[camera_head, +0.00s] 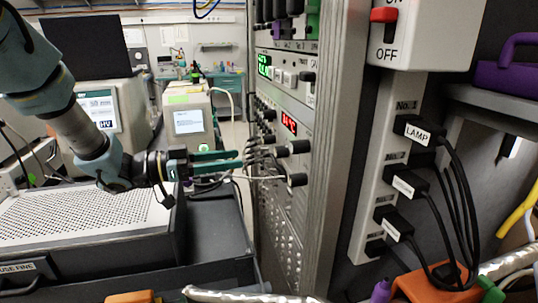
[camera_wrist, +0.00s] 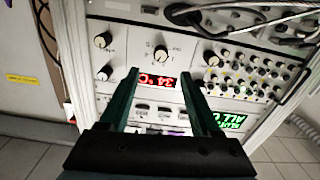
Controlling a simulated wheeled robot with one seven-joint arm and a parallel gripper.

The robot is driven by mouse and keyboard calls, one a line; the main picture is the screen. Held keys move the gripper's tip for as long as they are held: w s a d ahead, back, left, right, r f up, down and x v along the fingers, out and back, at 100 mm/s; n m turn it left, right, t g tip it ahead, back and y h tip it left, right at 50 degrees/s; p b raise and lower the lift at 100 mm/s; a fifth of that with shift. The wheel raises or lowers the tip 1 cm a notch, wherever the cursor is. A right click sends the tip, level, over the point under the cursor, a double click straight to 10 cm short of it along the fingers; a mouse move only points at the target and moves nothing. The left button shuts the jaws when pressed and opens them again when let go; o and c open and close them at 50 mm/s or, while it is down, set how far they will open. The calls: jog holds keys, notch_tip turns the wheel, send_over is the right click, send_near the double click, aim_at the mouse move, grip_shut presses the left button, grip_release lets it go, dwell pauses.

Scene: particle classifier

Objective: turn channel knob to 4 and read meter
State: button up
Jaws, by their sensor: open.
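My gripper (camera_head: 238,160) has two green fingers, parted and empty, level with the black knobs of the instrument rack (camera_head: 325,120) in the head view. In the wrist view, my gripper (camera_wrist: 159,76) has its fingers on either side of a red digital display (camera_wrist: 157,82). A black knob (camera_wrist: 161,52) is just above that display, between the fingertips in the picture; contact cannot be told. Other knobs are at the left (camera_wrist: 103,40), lower left (camera_wrist: 104,73) and right (camera_wrist: 210,57). Their labels are too small to read, so I cannot tell which is the channel knob. A green display (camera_wrist: 232,120) is lower right.
A cable (camera_head: 262,178) runs across the rack front near the knobs. Several small connectors (camera_wrist: 250,75) crowd the panel's right side. A white power strip with plugs (camera_head: 378,150) and a red switch (camera_head: 384,15) are right of the rack. A perforated plate (camera_head: 75,212) lies below my arm.

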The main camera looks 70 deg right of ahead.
aim_at(281, 152)
jog(key=p+x, duration=0.3)
jog(key=x, duration=0.7)
jog(key=shift+w, duration=0.1)
grip_shut()
dwell(0.3)
